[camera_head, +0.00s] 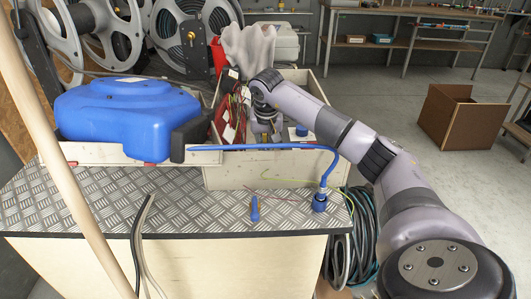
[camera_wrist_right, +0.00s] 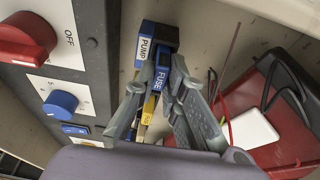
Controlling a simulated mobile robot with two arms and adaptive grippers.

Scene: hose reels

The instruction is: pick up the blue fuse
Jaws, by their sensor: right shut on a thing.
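A blue piece labelled PUMP (camera_wrist_right: 157,36) is just beyond the fingertips, very close to the fuse. Yellow parts show below the fuse between the fingers. The fuse cannot be made out in the head view. My left gripper is not in view.
A control panel (camera_wrist_right: 60,75) with red and blue knobs stands left of the gripper. A red case (camera_wrist_right: 265,120) with cables is at right. A cardboard box (camera_head: 462,122) sits on the floor.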

